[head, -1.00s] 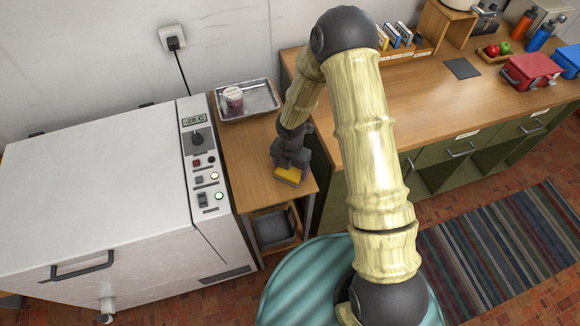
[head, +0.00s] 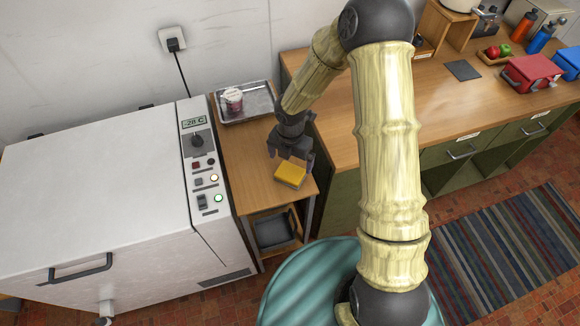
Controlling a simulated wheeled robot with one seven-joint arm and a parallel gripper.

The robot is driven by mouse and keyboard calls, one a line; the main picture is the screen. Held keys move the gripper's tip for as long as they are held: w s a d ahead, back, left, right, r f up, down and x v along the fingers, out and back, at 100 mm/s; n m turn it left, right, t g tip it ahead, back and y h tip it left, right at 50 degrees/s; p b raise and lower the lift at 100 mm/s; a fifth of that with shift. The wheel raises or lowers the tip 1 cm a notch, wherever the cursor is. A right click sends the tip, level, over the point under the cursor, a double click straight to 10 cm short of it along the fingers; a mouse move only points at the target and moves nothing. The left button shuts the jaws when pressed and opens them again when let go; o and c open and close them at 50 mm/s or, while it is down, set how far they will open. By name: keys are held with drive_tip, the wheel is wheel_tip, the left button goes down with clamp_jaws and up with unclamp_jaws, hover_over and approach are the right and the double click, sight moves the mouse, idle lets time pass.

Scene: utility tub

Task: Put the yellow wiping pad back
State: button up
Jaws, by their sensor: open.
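The yellow wiping pad (head: 290,175) lies flat near the front edge of the narrow wooden side table (head: 243,172), between the white chest unit and the long counter. My gripper (head: 290,160) is just behind and above the pad, with its dark fingers spread and nothing between them. It looks apart from the pad, though the gap is small.
A metal tray (head: 262,113) with a small tub (head: 233,100) stands at the back of the side table. The white chest unit (head: 100,190) with its control panel rises at the left. The long counter (head: 460,110) is at the right. A dark bin (head: 272,228) sits on the shelf below.

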sight(290, 172)
wheel_tip(290, 172, up, 6)
idle(0.8)
drive_tip(key=s+d+r+m+t, duration=0.1)
drive_tip(key=s+d+r+m, duration=0.4)
drive_tip(key=m, duration=1)
drive_tip(key=s+d+r+m+t, duration=0.1)
drive_tip(key=s+d+r+m, duration=0.5)
drive_tip(key=m, duration=0.9)
drive_tip(key=shift+s+d+r+t, duration=0.15)
drive_tip(key=shift+s+d+t, duration=0.15)
drive_tip(key=shift+s+d, duration=0.7)
drive_tip(key=shift+w+d, duration=0.3)
drive_tip(key=shift+w, duration=0.05)
drive_tip(key=shift+a, duration=0.1)
